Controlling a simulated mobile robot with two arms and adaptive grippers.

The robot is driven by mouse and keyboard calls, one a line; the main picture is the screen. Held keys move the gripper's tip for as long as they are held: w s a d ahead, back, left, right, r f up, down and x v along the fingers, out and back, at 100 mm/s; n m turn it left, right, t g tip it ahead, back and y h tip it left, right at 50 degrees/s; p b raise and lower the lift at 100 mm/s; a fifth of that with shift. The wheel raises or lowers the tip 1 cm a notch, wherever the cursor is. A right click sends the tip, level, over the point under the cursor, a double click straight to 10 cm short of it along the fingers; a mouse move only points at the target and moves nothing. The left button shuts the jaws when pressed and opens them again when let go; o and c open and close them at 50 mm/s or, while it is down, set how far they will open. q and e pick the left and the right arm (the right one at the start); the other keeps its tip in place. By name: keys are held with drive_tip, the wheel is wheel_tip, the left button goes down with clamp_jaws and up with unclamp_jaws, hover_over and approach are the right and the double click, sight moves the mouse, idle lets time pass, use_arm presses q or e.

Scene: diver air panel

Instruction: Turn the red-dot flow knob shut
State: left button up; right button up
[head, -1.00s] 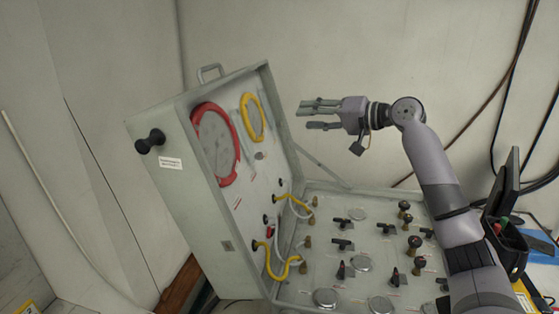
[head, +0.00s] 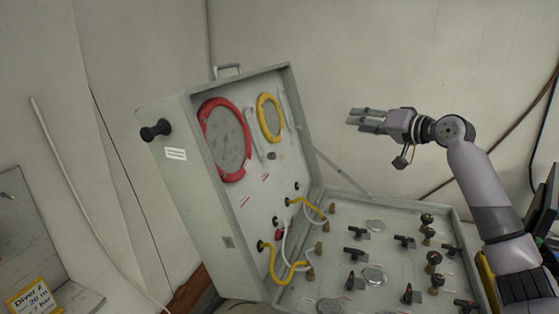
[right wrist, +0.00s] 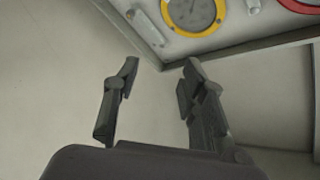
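The open air panel case (head: 205,205) has a base panel (head: 340,290) with several black knobs, such as one knob (head: 356,232) on the left and another (head: 433,260) on the right. The knobs are too small here to tell which carries a red dot. My right gripper (head: 362,119) is raised in front of the pale wall, above the base panel and to the right of the lid, well away from the knobs. In the right wrist view its two fingers (right wrist: 160,75) are apart with nothing between them. My left gripper is not in view.
The lid carries a red-ringed gauge (head: 225,140) and a yellow-ringed gauge (head: 269,118). Yellow hoses (head: 272,262) loop between lid and base. A lid stay (head: 340,172) slants at the back. A yellow sign (head: 34,298) is at lower left.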

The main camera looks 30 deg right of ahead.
drive_tip(key=w+d+r+n+t+h+b, duration=0.2)
drive_tip(key=d+r+n+t+h+b, duration=0.15)
drive_tip(key=d+n+h, duration=0.45)
drive_tip(key=a+r+n+t+y+b, duration=0.2)
drive_tip(key=a+n+t+y, duration=0.3)
drive_tip(key=n, duration=1.2)
drive_tip(key=n+g+y+p, duration=0.6)
drive_tip(key=n+g+y, duration=0.45)
drive_tip(key=n, duration=1.35)
approach(275, 157)
drive_tip(key=shift+y, duration=0.35)
drive_tip(key=x, duration=0.7)
drive_tip(key=shift+w+a+f, duration=0.1)
drive_tip(key=shift+w+a, duration=0.05)
drive_tip(key=shift+w, duration=0.25)
drive_tip(key=shift+w+a+f+p, duration=0.1)
drive_tip(key=shift+w+a+p, duration=0.15)
drive_tip(key=shift+w+p, duration=0.1)
